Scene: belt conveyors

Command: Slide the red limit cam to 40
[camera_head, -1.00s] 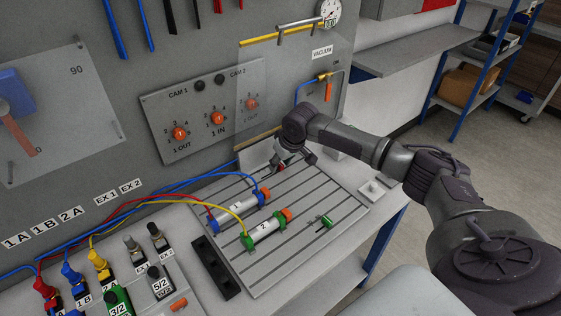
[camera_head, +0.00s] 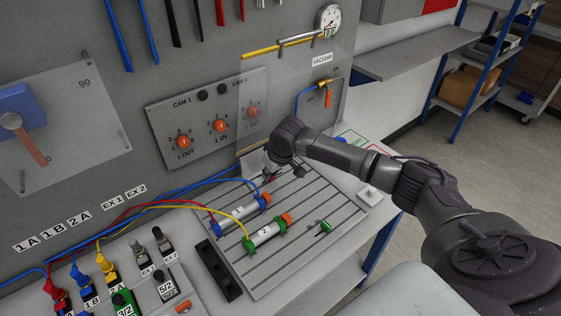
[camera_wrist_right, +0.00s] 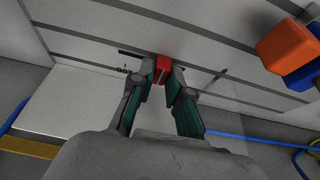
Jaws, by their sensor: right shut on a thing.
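The red limit cam (camera_wrist_right: 162,63) is a small red block on a dark thin rail on the slotted board (camera_wrist_right: 235,55). In the right wrist view my right gripper (camera_wrist_right: 160,72) is shut on it, with one finger on each side. In the head view the right gripper (camera_head: 270,174) is low at the back left of the slotted board (camera_head: 320,188), where it mostly hides the cam. The scale is too small to read. My left gripper is in neither view.
Cylinder 1 (camera_head: 238,216) with blue ends and cylinder 2 (camera_head: 265,234) with green ends lie in front of my right gripper. A small green cam (camera_head: 325,227) sits to the right. Blue and yellow hoses (camera_head: 185,207) run along the left. The panel (camera_head: 205,120) stands behind.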

